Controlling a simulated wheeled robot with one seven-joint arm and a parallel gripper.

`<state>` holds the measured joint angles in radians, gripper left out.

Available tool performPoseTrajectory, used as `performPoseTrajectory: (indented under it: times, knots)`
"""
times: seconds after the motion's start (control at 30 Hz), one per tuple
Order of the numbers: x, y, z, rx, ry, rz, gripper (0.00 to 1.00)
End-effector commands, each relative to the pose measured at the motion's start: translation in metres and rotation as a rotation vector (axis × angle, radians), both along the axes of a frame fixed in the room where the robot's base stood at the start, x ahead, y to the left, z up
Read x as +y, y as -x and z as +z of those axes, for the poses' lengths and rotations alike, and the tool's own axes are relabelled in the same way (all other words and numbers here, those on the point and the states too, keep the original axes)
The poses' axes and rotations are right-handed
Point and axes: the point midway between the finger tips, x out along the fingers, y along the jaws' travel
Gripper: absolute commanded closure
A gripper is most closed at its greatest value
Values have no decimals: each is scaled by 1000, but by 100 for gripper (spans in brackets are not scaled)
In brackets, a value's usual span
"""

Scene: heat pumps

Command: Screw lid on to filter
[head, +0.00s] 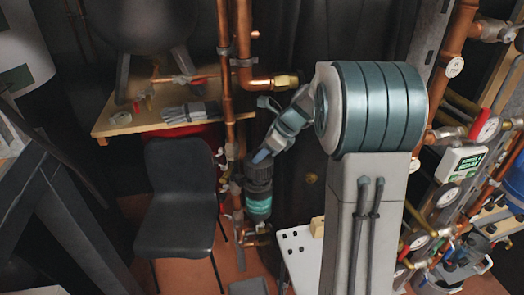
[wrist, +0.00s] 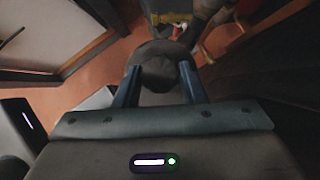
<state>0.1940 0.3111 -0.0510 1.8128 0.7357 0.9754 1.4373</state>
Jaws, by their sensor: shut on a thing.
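The filter (head: 258,204) is an upright dark cylinder with a teal band, beside the copper pipes in the head view. A black lid (head: 259,172) sits at its top; I cannot tell whether it is threaded on or only resting. My gripper (head: 262,157) reaches down from the upper right and is shut on the lid. In the wrist view the round dark lid (wrist: 160,70) lies between my two blue-grey fingers (wrist: 160,88). The filter body below the lid is mostly hidden there.
Vertical copper pipes (head: 226,90) run just left of the filter. A black chair (head: 180,200) stands left of it, below a wooden shelf (head: 155,120). A white perforated panel (head: 298,255) is at lower right. Gauges and pipes (head: 450,195) fill the right side.

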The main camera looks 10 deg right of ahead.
Motion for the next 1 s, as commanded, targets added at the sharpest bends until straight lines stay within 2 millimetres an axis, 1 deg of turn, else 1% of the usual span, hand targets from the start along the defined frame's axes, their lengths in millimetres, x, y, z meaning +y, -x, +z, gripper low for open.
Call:
performPoseTrajectory:
  times: [0.57, 1.0]
  knots:
    - [1, -1, 0, 0, 0, 0, 90]
    - [1, 0, -11, 0, 0, 0, 90]
